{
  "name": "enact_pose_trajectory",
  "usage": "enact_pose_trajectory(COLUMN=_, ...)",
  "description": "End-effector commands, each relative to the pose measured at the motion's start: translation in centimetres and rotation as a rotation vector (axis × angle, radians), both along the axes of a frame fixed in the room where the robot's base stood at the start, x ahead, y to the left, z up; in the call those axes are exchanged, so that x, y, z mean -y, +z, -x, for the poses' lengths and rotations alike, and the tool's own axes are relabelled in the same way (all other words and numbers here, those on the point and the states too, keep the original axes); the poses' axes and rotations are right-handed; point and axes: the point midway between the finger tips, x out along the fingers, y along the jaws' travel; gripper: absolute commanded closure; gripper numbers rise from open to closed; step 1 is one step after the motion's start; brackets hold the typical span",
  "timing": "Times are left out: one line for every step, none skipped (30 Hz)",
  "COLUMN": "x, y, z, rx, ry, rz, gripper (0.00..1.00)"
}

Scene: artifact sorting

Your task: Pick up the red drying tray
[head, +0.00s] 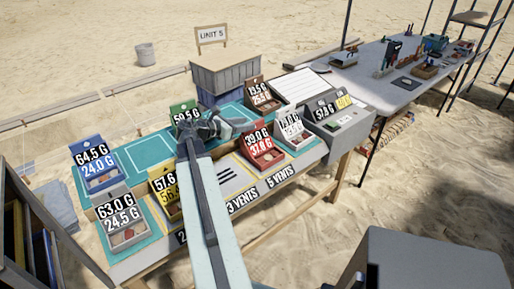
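The red drying tray (266,160) stands on the sorting table, right of the middle. Its raised red card reads about 39.0 G and 37.8 G, and small pieces seem to lie in it. My gripper (216,127) is above the table, left of and behind the red tray, and apart from it in the picture. It is in front of the green tray (184,109) and partly hides it. The fingers are small and dark, so I cannot tell whether they are open or shut. I see nothing clearly held.
A brown tray (263,102) is behind the red one. A white tray (297,138) and a grey scale-like box (340,128) stand at its right. A wooden crate (226,76) is behind the table.

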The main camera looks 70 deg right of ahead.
Motion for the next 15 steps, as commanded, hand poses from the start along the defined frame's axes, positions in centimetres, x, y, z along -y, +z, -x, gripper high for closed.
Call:
enact_pose_trajectory(x=0.6, y=-0.7, z=0.4, rx=0.000, ry=-0.002, rz=0.000, gripper=0.60)
enact_pose_trajectory(x=1.0, y=-1.0, z=0.7, rx=0.000, ry=-0.003, rz=0.000, gripper=0.60)
enact_pose_trajectory(x=1.5, y=-1.3, z=1.2, rx=0.001, ry=-0.003, rz=0.001, gripper=0.60)
enact_pose_trajectory(x=2.0, y=-1.5, z=1.4, rx=0.001, ry=-0.003, rz=0.001, gripper=0.60)
enact_pose_trajectory(x=2.4, y=-1.6, z=1.7, rx=0.002, ry=-0.003, rz=0.000, gripper=0.60)
enact_pose_trajectory(x=2.9, y=-1.7, z=2.0, rx=0.002, ry=-0.003, rz=0.000, gripper=0.60)
enact_pose_trajectory(x=3.2, y=-1.7, z=2.2, rx=0.001, ry=-0.002, rz=-0.001, gripper=0.60)
enact_pose_trajectory(x=3.3, y=-1.7, z=2.3, rx=0.001, ry=-0.001, rz=0.000, gripper=0.60)
enact_pose_trajectory(x=3.4, y=-1.7, z=2.3, rx=0.001, ry=0.000, rz=-0.001, gripper=0.60)
enact_pose_trajectory(x=3.4, y=-1.6, z=2.3, rx=0.001, ry=0.001, rz=-0.001, gripper=0.60)
enact_pose_trajectory(x=3.3, y=-1.6, z=2.3, rx=0.000, ry=0.001, rz=0.000, gripper=0.60)
enact_pose_trajectory(x=3.3, y=-1.6, z=2.3, rx=0.000, ry=0.001, rz=0.000, gripper=0.60)
enact_pose_trajectory(x=3.3, y=-1.6, z=2.3, rx=0.000, ry=0.001, rz=0.000, gripper=0.60)
enact_pose_trajectory(x=3.3, y=-1.6, z=2.3, rx=0.000, ry=0.001, rz=0.000, gripper=0.63)
enact_pose_trajectory(x=3.3, y=-1.6, z=2.3, rx=0.000, ry=0.001, rz=0.000, gripper=0.74)
